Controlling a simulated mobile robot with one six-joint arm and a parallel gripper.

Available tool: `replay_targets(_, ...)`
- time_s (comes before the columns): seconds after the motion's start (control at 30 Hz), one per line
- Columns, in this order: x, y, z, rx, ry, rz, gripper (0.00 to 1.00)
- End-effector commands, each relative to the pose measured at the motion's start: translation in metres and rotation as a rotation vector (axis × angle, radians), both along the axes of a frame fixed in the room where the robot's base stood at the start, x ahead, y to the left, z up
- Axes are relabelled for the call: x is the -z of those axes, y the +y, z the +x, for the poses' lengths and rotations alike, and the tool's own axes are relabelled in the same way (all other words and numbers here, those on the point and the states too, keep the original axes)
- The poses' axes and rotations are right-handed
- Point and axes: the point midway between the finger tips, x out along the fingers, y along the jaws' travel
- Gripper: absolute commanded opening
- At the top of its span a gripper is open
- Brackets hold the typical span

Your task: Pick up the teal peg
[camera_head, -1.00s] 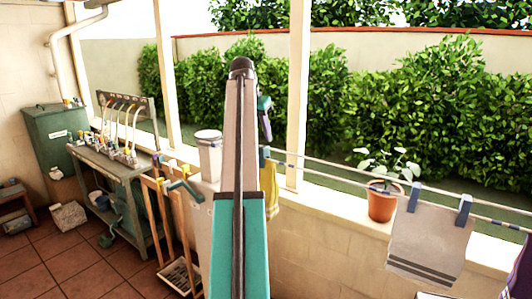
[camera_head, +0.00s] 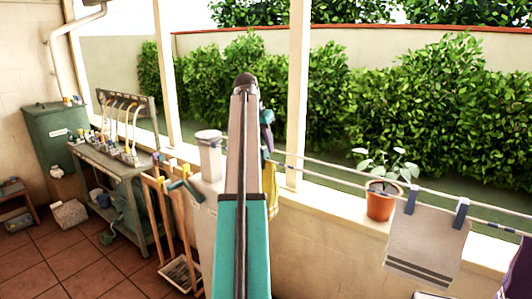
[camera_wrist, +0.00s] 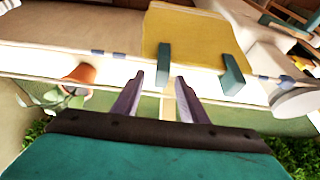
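Two teal pegs clip a yellow cloth to the line, and I cannot tell by colour which one is meant. In the wrist view, one teal peg (camera_wrist: 163,63) lies between and slightly beyond my gripper's (camera_wrist: 160,77) fingertips; the other teal peg (camera_wrist: 232,76) is to the right. The yellow cloth (camera_wrist: 197,38) also shows in the head view (camera_head: 270,182), partly hidden by my arm. My gripper (camera_head: 268,146) is just above the line there, mostly behind my arm. Its purple fingers are apart, with gaps on both sides of the nearer peg.
The clothesline (camera_head: 340,176) runs right to a grey cloth (camera_head: 428,240) with blue pegs. A potted plant (camera_head: 380,205) stands on the ledge behind it. A green bench (camera_head: 125,175) and wooden-handled tools (camera_head: 165,225) stand at left.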

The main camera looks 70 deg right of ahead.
Motion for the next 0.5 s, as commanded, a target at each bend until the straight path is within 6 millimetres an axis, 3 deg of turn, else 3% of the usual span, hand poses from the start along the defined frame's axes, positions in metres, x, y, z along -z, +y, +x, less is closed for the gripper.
replay_targets(0.5,0.0109,-0.0039,-0.001,0.0,0.0,0.0,0.39)
